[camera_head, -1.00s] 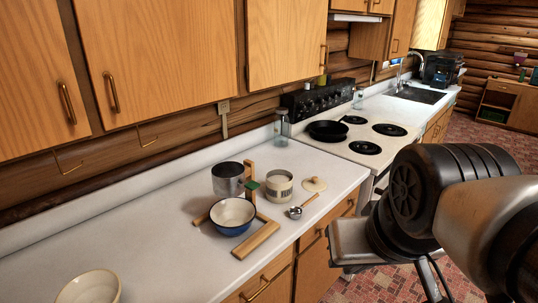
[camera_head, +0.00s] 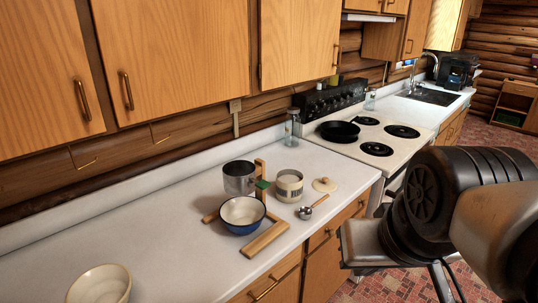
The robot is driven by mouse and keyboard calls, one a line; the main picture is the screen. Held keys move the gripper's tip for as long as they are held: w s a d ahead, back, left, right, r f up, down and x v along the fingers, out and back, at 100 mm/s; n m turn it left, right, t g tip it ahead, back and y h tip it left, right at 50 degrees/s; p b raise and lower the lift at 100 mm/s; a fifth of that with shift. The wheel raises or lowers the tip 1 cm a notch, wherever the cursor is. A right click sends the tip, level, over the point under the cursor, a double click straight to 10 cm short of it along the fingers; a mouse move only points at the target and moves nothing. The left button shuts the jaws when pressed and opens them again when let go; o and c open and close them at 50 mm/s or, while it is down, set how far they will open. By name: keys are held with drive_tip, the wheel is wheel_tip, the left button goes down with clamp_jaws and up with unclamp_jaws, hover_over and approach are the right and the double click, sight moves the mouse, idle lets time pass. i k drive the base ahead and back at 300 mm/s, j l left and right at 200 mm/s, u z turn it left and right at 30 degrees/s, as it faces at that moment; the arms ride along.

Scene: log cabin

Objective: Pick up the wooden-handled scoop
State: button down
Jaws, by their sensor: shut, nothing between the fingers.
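The wooden-handled scoop (camera_head: 307,212) lies on the white counter near its front edge. Its small metal bowl points to the lower left and its wooden handle to the upper right. It is just in front of a cream canister with a dark label (camera_head: 289,186). A round cream lid with a knob (camera_head: 325,185) lies right of the canister, near the handle's end. Part of my arm fills the lower right, in front of the counter and well apart from the scoop. The fingers of my gripper do not show.
A blue-and-white bowl (camera_head: 243,215) sits by a wooden stand (camera_head: 266,239), with a metal pot (camera_head: 239,177) behind. A cream bowl (camera_head: 100,285) is at the lower left. The stove holds a black pan (camera_head: 339,131). A glass jar (camera_head: 292,128) stands near the wall. Cabinets hang above.

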sight(305, 213)
drive_tip(key=i+l+u, duration=0.25)
drive_tip(key=i+l, duration=0.2)
drive_tip(key=i+l+u, duration=0.15)
drive_tip(key=l, duration=0.3)
drive_tip(key=i+l+u, duration=0.3)
drive_tip(key=l, duration=0.35)
drive_tip(key=i+l+u, duration=0.1)
drive_tip(key=l, duration=0.3)
drive_tip(key=i+l+u, duration=0.15)
drive_tip(key=l, duration=0.25)
drive_tip(key=i, duration=0.1)
